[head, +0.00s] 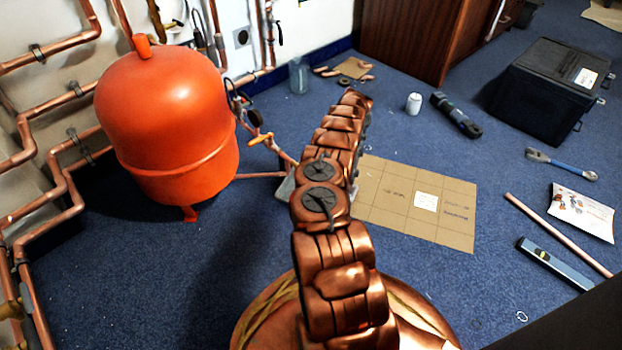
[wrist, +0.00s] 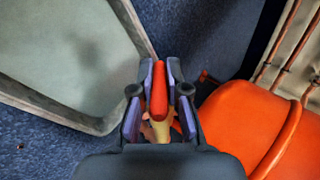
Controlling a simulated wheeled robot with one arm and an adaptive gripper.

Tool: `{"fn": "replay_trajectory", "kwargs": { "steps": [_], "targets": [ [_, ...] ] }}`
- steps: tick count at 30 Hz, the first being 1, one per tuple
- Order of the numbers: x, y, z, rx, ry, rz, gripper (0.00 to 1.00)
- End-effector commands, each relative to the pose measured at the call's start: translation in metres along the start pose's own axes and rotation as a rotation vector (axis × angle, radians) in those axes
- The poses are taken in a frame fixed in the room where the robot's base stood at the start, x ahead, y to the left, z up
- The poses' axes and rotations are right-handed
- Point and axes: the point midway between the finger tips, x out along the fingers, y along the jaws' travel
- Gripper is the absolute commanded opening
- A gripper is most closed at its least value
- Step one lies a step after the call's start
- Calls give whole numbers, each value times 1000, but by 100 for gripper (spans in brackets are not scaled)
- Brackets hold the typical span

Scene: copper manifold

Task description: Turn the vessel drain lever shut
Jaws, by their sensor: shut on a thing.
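In the wrist view, my gripper (wrist: 160,80) is shut on a red lever handle (wrist: 158,92). The handle lies lengthwise between the two purple-grey finger pads. A brass valve part (wrist: 159,130) shows below it, between the fingers. The orange vessel (wrist: 236,110) is to the right of the gripper. In the head view, the vessel (head: 170,125) stands at the left, with copper pipework at its lower right. My arm hides the gripper and the gripped lever there. An orange lever (head: 261,139) shows on the pipework beside the vessel.
A grey tray (wrist: 95,125) lies on the floor left of the gripper; it also shows partly behind my arm (head: 285,188). Copper pipes (head: 65,190) line the left wall. A cardboard sheet (head: 455,220), a black case (head: 545,85) and loose tools lie at the right. Blue carpet is open between them.

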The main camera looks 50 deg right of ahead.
Motion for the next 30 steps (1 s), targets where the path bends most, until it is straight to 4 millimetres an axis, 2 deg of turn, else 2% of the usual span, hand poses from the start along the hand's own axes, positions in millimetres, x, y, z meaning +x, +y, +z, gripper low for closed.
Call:
{"fn": "replay_trajectory", "kwargs": {
  "steps": [9,26,27,30],
  "targets": [
    [1,0,1,2,-1,-59,0],
    [1,0,0,0,-2,-69,0],
    [1,0,0,0,-2,-69,17],
    [1,0,0,0,-1,-69,27]
  ]
}}
